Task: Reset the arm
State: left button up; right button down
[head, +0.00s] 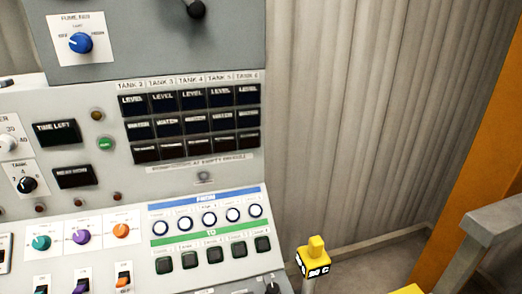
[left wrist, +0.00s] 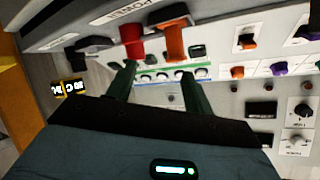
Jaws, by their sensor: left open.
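My left gripper (left wrist: 158,72) shows in the left wrist view, with two dark green fingers spread apart. Nothing is between them that I can tell is held. The fingers point toward the control console, near a red knob (left wrist: 132,40) and an orange switch (left wrist: 175,40). Whether they touch either one I cannot tell. In the head view the grey control console (head: 90,100) fills the left, and neither arm shows there. My right gripper is in neither view.
The console carries a grid of black tank displays (head: 190,122), a row of round buttons (head: 209,219), dark square buttons (head: 213,254) and coloured knobs (head: 81,236). A yellow block (head: 313,258) stands beside it. A corrugated wall (head: 350,120), orange post (head: 465,170) and grey rail (head: 495,222) lie right.

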pick_arm(q)
jog(key=s+a+f+n+g, duration=0.15)
jog(key=s+f+g, duration=0.25)
jog(key=s, duration=0.5)
jog(key=s+a+f+n+g, duration=0.1)
jog(key=s+a+f+g, duration=0.15)
jog(key=s+g, duration=0.45)
jog(key=s+a+f+n+g, duration=0.15)
jog(key=s+f, duration=0.25)
jog(key=s, duration=0.8)
jog(key=w+d+f+m+t+h+p, duration=0.1)
jog(key=w+d+f+t+p, duration=0.1)
jog(key=w+f+t, duration=0.4)
jog(key=w+d+t, duration=0.1)
jog(key=w+t, duration=0.1)
jog(key=w, duration=0.1)
jog(key=shift+d+f+h+p, duration=0.15)
jog(key=shift+f+h+p, duration=0.05)
jog(key=shift+h+p, duration=0.15)
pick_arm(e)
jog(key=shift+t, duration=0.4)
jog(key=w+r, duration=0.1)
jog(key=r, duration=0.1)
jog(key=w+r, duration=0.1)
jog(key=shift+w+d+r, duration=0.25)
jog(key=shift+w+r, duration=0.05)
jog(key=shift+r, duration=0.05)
pick_arm(q)
jog(key=shift+w, duration=0.1)
